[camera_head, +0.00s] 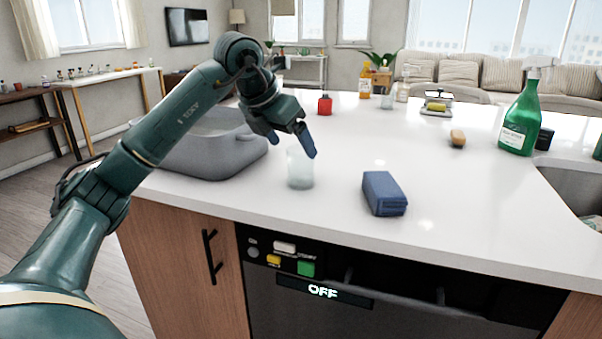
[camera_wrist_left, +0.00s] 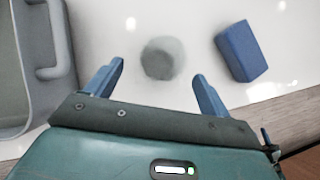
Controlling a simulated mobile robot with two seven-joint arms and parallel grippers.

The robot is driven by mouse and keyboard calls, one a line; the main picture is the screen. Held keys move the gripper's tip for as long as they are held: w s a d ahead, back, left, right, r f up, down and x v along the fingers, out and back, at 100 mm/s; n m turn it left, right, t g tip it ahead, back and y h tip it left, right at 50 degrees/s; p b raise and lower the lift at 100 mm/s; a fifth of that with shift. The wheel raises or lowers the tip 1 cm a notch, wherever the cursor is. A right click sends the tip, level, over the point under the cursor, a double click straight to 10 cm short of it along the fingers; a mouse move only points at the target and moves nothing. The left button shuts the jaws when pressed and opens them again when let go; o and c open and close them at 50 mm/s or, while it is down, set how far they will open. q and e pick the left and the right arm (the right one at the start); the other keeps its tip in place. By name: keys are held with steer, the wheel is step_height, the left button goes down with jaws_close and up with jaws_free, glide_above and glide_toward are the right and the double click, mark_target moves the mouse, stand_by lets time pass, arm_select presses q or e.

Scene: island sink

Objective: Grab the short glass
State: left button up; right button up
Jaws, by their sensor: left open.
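The short glass (camera_head: 300,170) is clear, slightly frosted, and stands upright on the white counter near its front edge. In the left wrist view the glass (camera_wrist_left: 162,58) shows as a round grey shape, ahead of and between the two blue fingertips. My left gripper (camera_head: 292,146) is open and empty, its fingers pointing down just above and behind the glass in the head view. In the wrist view the gripper (camera_wrist_left: 159,80) has its fingers wide apart, with nothing between them. My right gripper is not in either view.
A grey basin (camera_head: 205,155) stands just left of the glass. A blue block (camera_head: 384,193) lies to its right. A green spray bottle (camera_head: 520,120) stands far right by the sink. The counter's middle is clear.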

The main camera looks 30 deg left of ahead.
mark_target(301, 158)
arm_select(q)
steer(key=x, duration=0.6)
steer(key=shift+d+b, duration=0.1)
steer(key=shift+b, duration=0.3)
steer(key=shift+r, duration=0.1)
steer(key=c, duration=1.1)
